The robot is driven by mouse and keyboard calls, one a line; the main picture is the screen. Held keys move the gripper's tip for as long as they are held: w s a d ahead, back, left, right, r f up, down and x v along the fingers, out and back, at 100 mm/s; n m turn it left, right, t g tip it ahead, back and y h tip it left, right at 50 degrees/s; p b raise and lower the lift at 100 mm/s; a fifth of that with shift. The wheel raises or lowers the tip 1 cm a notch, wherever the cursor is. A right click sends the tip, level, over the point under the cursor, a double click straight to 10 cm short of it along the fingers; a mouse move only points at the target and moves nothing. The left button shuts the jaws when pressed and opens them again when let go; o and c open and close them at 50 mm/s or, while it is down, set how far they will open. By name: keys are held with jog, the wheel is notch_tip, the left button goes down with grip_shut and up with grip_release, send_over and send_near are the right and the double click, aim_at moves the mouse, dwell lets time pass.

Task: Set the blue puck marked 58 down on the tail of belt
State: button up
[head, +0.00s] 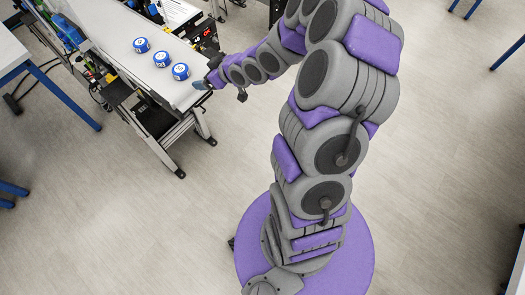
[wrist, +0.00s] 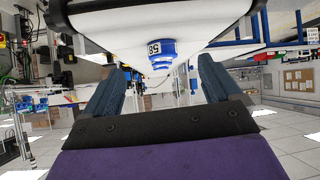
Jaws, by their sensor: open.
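The blue puck marked 58 (wrist: 160,48) is on the white belt, its number upside down in the wrist view. In the head view, three blue-and-white pucks stand in a row on the belt (head: 130,22). The puck closest to my gripper (head: 180,71) has no readable number there. My gripper (head: 201,85) is at the belt's near end, just right of that puck. In the wrist view my gripper (wrist: 157,80) has its two fingers spread, with nothing between them. The 58 puck shows beyond the fingertips, between their lines, apart from them.
The other two pucks, the middle one (head: 162,59) and the far one (head: 141,45), stand farther up the belt. Machinery with cables (head: 95,70) runs along the belt's left side. A blue-legged table (head: 12,52) stands at far left.

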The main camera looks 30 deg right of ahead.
jog(key=s+a+r+m+g+h, duration=0.1)
jog(key=s+r+g, duration=0.3)
jog(key=s, duration=0.9)
jog(key=s+a+r+m+g+h, duration=0.2)
jog(key=s+r, duration=0.3)
jog(key=s, duration=0.9)
jog(key=s+a+r+m+g+h, duration=0.1)
jog(key=s+r+g, duration=0.3)
jog(key=s, duration=0.9)
jog(key=shift+s+a+r+m+g, duration=0.2)
jog(key=shift+s+a+m+g, duration=0.15)
jog(key=shift+a+m+g, duration=0.45)
notch_tip(320, 180, down, 3)
jog(key=b, duration=0.2)
jog(key=shift+d+r+b, duration=0.1)
jog(key=shift+d+b, duration=0.05)
jog(key=shift+b, duration=0.25)
